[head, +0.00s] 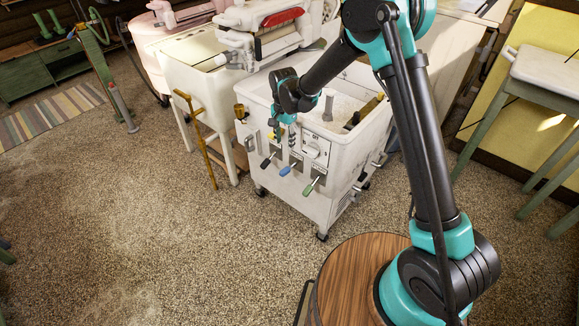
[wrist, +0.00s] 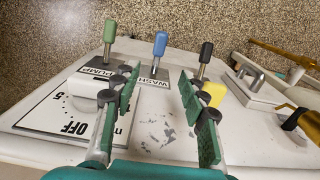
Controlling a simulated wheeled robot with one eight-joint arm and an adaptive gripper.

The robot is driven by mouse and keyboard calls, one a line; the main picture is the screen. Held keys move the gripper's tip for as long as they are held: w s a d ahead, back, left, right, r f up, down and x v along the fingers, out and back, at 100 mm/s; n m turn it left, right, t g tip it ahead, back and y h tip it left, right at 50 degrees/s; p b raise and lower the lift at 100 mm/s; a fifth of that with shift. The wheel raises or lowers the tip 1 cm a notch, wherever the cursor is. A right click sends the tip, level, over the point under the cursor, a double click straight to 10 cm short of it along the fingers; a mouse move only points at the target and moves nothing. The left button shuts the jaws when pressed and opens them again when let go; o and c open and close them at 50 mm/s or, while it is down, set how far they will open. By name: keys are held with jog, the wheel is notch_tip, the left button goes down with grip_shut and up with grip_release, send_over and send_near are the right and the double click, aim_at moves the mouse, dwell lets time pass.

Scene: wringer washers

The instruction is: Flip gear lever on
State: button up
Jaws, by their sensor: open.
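The white wringer washer (head: 283,188) has three levers on its front. They have a black handle (head: 267,162), a blue handle (head: 285,170) and a green handle (head: 309,188). In the wrist view the green handle (wrist: 109,32) is by the PUMP label and the blue handle (wrist: 160,43) by WASH. The black handle (wrist: 206,53) is to the right; its label cannot be read. None is visibly marked gear. My gripper (wrist: 160,93) is open and empty over the front panel. In the head view my gripper (head: 279,131) is above the handles, apart from them.
A dial marked OFF (head: 311,152) is right of my gripper in the head view. A metal latch (wrist: 250,72) on a plate and a brass pipe (wrist: 297,118) lie at the right in the wrist view. A yellow piece (wrist: 214,93) is beside my finger. Floor (head: 200,245) in front is clear.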

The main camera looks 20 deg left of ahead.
aim_at(285, 169)
notch_tip(285, 169, down, 16)
jog(key=shift+r, duration=0.15)
dwell(0.3)
grip_shut()
dwell(0.4)
